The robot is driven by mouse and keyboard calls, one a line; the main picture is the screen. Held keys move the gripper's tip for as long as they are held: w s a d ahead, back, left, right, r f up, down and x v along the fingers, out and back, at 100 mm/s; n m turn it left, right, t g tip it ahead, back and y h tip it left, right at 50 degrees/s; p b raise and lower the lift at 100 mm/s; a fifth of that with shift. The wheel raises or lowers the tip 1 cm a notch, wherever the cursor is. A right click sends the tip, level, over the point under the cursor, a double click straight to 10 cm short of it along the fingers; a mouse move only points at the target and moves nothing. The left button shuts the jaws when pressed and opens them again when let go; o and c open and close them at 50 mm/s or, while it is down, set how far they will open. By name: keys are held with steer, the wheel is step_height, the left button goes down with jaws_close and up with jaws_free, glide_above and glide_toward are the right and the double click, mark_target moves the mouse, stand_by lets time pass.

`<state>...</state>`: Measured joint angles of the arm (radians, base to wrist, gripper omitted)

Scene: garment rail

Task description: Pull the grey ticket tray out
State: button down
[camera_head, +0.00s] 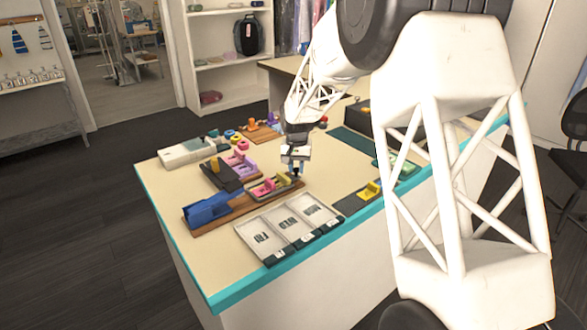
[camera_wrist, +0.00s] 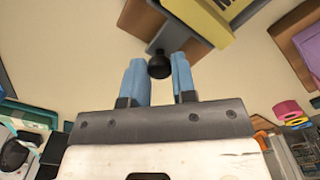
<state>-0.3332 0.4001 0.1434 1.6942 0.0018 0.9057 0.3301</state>
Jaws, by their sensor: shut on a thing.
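My gripper (camera_head: 296,167) points down over the worktable, at the right end of a long brown wooden base (camera_head: 232,210). In the wrist view its blue fingers (camera_wrist: 158,72) are closed around a round black knob (camera_wrist: 159,66). In the head view a yellowish tray with small items (camera_head: 268,188) lies on the base just left of my gripper. I cannot tell for certain which part is the grey ticket tray.
A blue block (camera_head: 207,210) stands at the left end of the base. A pale three-compartment tray (camera_head: 290,230) lies in front. A dark tray with pink parts (camera_head: 222,175) is behind, and a pale box (camera_head: 187,152) sits farther back. The table's left front is bare.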

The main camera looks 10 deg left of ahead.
steer(key=c, duration=0.9)
jaws_free()
steer(key=shift+w+d, duration=0.15)
steer(key=shift+d, duration=0.05)
steer(key=shift+c, duration=0.2)
steer(key=shift+r, duration=0.1)
steer(key=shift+r, duration=3.85)
